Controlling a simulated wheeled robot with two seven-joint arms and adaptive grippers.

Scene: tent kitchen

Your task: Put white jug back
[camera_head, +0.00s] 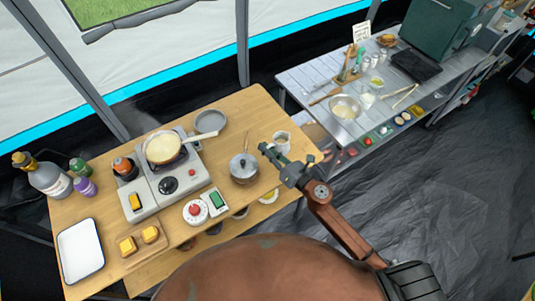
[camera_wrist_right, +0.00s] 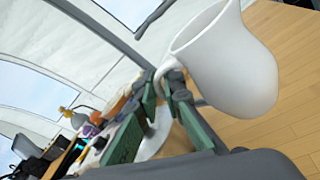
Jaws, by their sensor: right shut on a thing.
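The white jug (camera_head: 282,138) is at the right end of the wooden table (camera_head: 262,107) in the head view, just beyond my right gripper (camera_head: 272,154). In the right wrist view the jug (camera_wrist_right: 232,62) is large and close, over the wooden surface. My right gripper (camera_wrist_right: 168,88) is shut on the jug at its handle side; the fingers partly hide the handle. I cannot tell whether the jug's base touches the table. My left gripper is not in view.
A metal table (camera_head: 308,76) with a bowl (camera_head: 345,107) and utensils stands at the right.

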